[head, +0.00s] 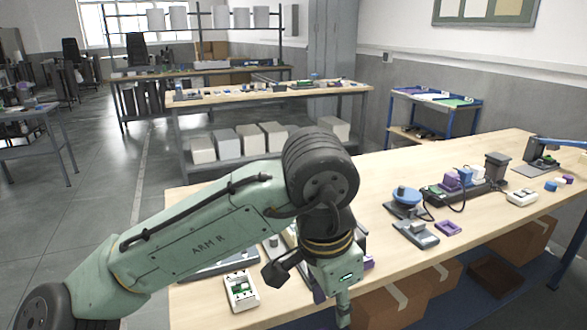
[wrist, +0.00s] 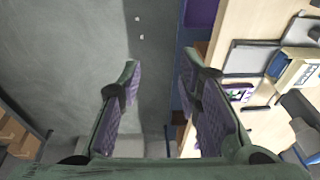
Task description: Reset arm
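My gripper (wrist: 160,80) shows in the wrist view with its two fingers well apart. Their purple inner pads face each other and nothing is between them. Beyond the fingertips lies the grey floor (wrist: 70,60), with the edge of the workbench to the right. In the head view my green arm reaches in from the lower left, its wrist bent downward over the near part of the wooden workbench (head: 380,190). The fingertips are mostly hidden or cut off at the bottom there.
A white device (head: 240,291) lies on the bench beside my arm. A blue round-topped fixture (head: 406,196), a purple part (head: 448,228) and a white box (head: 522,197) stand further right. Cardboard boxes (head: 520,243) are beneath. Open floor (head: 90,210) lies left.

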